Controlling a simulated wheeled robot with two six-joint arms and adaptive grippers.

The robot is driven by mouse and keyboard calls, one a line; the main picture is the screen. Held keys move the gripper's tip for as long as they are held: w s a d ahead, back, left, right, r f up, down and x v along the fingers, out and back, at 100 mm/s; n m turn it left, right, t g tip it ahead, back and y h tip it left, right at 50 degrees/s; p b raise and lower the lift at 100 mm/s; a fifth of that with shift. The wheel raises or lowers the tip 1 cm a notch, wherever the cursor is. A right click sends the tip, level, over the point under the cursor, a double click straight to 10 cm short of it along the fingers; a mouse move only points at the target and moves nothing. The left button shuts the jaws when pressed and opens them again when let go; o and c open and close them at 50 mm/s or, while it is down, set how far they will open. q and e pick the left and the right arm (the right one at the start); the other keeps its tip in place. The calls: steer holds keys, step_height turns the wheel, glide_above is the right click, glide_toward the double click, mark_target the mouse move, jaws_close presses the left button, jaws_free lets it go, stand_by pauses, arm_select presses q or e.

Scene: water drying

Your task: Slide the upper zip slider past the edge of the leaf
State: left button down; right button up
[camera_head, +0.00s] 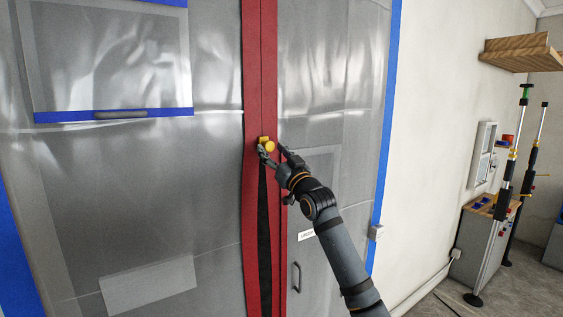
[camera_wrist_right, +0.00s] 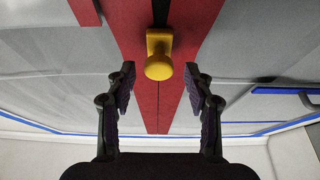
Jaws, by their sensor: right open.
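The upper zip slider is a yellow block with a round knob (camera_head: 267,144) on the red zip strip (camera_head: 260,60) of a plastic sheet. Below it the zip is parted in a narrow dark gap (camera_head: 264,230); above it the two red halves meet. My right gripper (camera_head: 273,155) is at the slider. In the right wrist view the slider (camera_wrist_right: 158,58) lies between and just beyond the open fingertips (camera_wrist_right: 160,80), with space on both sides. No second slider shows. My left gripper is not in view.
Translucent sheeting (camera_head: 120,200) fills the left, edged with blue tape (camera_head: 390,100). Behind it a dark handle (camera_head: 296,277) shows. On the right are a wooden shelf (camera_head: 520,50), a grey cabinet (camera_head: 487,240) and black upright poles (camera_head: 512,160).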

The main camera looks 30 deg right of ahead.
steer(key=v, duration=0.9)
steer(key=shift+s+d+r, duration=0.1)
